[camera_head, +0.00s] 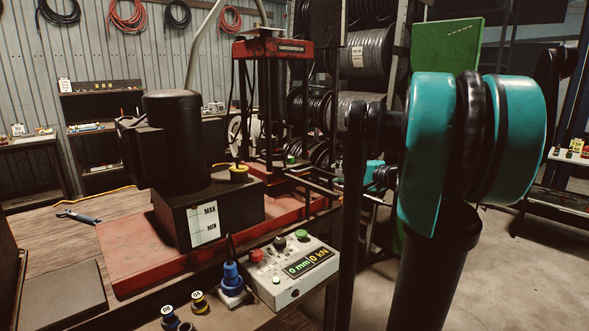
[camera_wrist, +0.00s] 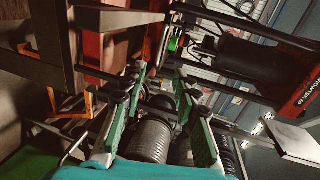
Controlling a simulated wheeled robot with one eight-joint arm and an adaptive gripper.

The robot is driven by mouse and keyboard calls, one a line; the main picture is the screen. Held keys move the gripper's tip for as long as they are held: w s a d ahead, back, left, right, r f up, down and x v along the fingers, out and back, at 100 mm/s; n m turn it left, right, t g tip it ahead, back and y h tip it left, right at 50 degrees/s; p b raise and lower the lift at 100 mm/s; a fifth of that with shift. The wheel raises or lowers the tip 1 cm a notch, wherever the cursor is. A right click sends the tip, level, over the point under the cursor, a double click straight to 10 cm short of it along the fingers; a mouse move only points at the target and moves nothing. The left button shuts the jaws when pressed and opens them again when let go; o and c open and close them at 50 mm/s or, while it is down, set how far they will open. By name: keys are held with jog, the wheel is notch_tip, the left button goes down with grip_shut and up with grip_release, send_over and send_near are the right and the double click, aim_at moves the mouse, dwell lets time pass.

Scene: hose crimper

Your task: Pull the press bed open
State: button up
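The press (camera_head: 272,50) is a red and black upright frame behind the pump unit in the head view. Its low bed area (camera_head: 275,176) has dark rails reaching right, partly hidden by my arm. I cannot tell how far the bed is open. In the wrist view, the press's red, lettered head (camera_wrist: 298,85) shows sideways at the right. My gripper (camera_wrist: 162,78) has two teal fingers spread apart with nothing seen between them; a small green part (camera_wrist: 173,44) shows beyond the tips. In the head view, my gripper is mostly hidden behind my arm.
A black pump motor (camera_head: 174,140) stands on a reservoir with a MAX/MIN gauge, on a red base (camera_head: 135,255). The control box (camera_head: 290,272) reads 0 mm and 0 kN. Hose reels (camera_head: 370,55) fill the rack behind. Open floor (camera_head: 545,260) lies at the right.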

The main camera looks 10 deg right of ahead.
aim_at(303, 170)
jog(key=x, duration=1.8)
grip_shut()
